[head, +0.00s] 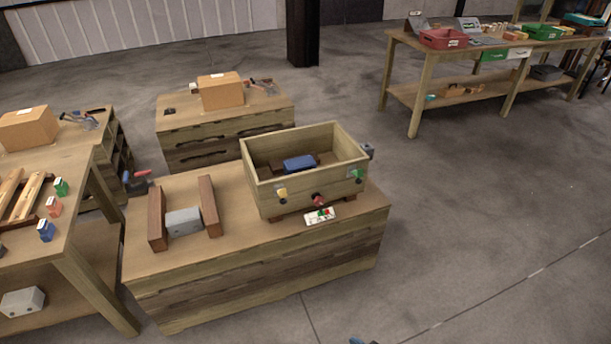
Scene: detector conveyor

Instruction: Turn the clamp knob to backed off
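A wooden box (262,200) with an open top stands on the near wooden bench. A blue block (299,163) lies inside it among dark brown pieces. I cannot tell which of these is the clamp knob, nor how any is set. A white card (320,215) with red and green marks is below the red knob. Neither of my grippers is in view.
On the bench (250,245), a grey block (184,221) sits between two brown boards (209,206). A table with colored blocks is at left; a cabinet with a cardboard box (220,91) stands behind. Floor to the right is clear. A small bluish thing at the bottom edge is unclear.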

